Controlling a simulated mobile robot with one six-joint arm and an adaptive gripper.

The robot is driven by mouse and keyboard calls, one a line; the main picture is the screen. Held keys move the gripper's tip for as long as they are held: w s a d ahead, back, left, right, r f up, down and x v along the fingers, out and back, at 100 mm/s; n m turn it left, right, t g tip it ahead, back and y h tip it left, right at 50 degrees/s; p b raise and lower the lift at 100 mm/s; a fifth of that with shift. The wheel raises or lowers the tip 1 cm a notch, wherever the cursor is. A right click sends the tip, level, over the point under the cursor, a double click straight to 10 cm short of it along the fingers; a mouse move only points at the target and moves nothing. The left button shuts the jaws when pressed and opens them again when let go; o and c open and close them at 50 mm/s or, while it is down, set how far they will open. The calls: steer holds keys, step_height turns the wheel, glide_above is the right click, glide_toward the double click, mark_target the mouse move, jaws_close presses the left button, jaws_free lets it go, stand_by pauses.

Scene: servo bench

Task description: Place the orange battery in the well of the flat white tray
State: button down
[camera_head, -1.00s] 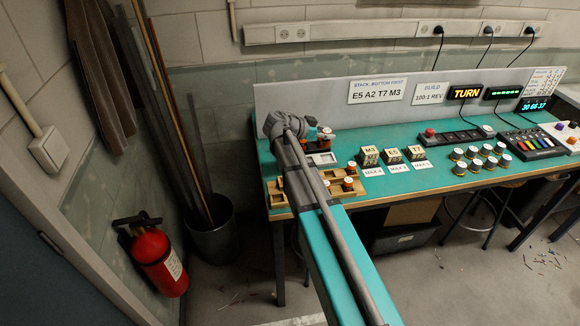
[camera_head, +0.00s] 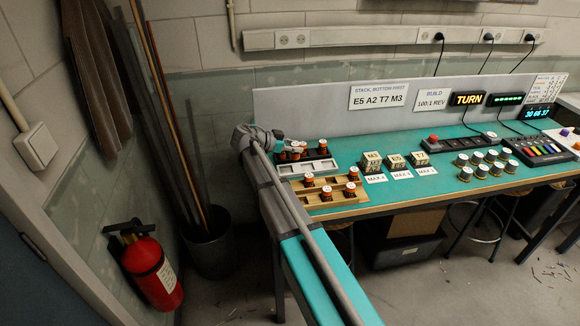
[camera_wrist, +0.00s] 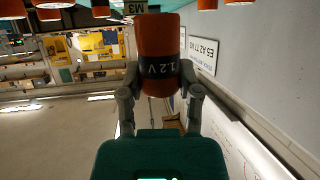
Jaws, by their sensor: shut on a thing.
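My gripper (camera_wrist: 160,100) is shut on an orange battery (camera_wrist: 157,40) with a black "1.2 V" band in the wrist view. In the head view my gripper (camera_head: 282,148) is small, over the back left of the bench, near the flat white tray (camera_head: 283,170). The held battery is hard to tell from the batteries behind it there. The tray lies in front of a black holder, and its wells look empty. The height of the held battery above the bench is unclear.
A wooden rack (camera_head: 345,199) with several orange batteries stands in front of the tray. A black holder (camera_head: 327,163) with batteries stands behind it. A back panel (camera_head: 300,104) rises behind.

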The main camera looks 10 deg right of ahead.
steer(key=shift+w+a+f+b, duration=0.3)
steer(key=shift+a+f+b, duration=0.3)
steer(key=shift+f, duration=0.2)
steer(key=shift+w+a+f+b, duration=0.3)
steer(key=shift+a+f+b, duration=0.25)
steer(key=shift+f, duration=0.2)
steer(key=shift+w+a+f+b, duration=0.15)
steer(key=shift+a+f+b, duration=0.1)
steer(key=shift+f+b, duration=0.25)
steer(key=shift+a+f+b, duration=0.1)
steer(key=shift+f+b, duration=1.4)
steer(key=shift+c, duration=1.5)
jaws_free()
steer(key=shift+f, duration=0.1)
